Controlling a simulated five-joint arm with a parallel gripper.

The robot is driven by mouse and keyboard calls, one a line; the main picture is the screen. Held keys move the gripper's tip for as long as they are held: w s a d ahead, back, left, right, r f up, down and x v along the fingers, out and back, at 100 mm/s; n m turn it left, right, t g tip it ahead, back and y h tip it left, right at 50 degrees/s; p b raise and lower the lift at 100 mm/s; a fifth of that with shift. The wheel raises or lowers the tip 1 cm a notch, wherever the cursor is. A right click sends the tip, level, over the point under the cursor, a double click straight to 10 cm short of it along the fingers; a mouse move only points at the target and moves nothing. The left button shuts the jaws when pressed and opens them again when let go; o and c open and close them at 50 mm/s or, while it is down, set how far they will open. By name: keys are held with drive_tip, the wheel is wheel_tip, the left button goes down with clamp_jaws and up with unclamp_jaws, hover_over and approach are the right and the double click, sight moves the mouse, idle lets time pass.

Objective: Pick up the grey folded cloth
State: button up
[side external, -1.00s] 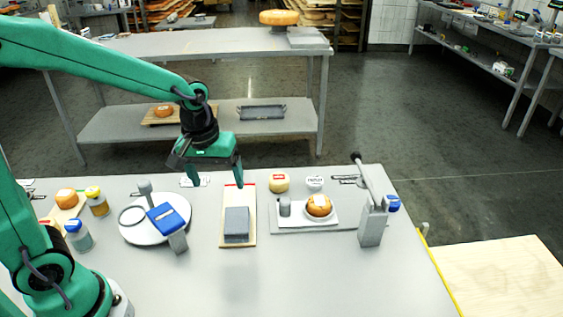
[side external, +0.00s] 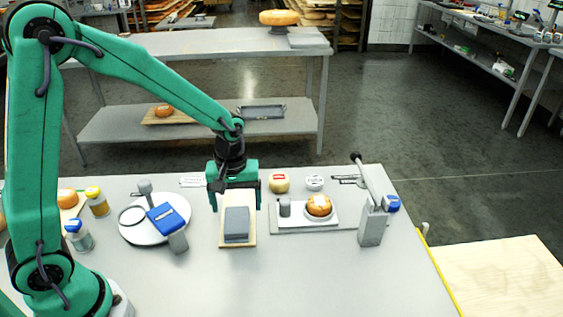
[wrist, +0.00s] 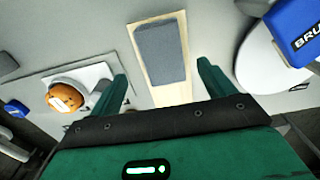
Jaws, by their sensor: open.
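The grey folded cloth (side external: 236,226) lies flat on a pale wooden board (side external: 238,245) near the middle of the table. It also shows in the wrist view (wrist: 160,54), ahead of my fingers and between their lines. My gripper (side external: 237,208) is open and empty, pointing down above the far part of the board. In the wrist view its two green fingers (wrist: 162,78) are spread on either side of the board, with the cloth beyond their tips. The fingers look apart from the cloth; their exact height above it is hard to tell.
A white round plate (side external: 140,231) with a blue-topped item (side external: 168,219) stands to the left. To the right, a tray (side external: 285,228) holds an orange cheese (side external: 319,205) and a grey cylinder, beside a lever device (side external: 372,220). The table front is clear.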

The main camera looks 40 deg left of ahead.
sight(236, 219)
drive_tip(key=shift+f, duration=0.5)
drive_tip(key=shift+s+a+f, duration=0.1)
drive_tip(key=shift+f, duration=1.2)
drive_tip(key=shift+a+f, duration=0.1)
drive_tip(key=shift+f, duration=1.2)
drive_tip(key=shift+c, duration=0.4)
drive_tip(key=c, duration=1)
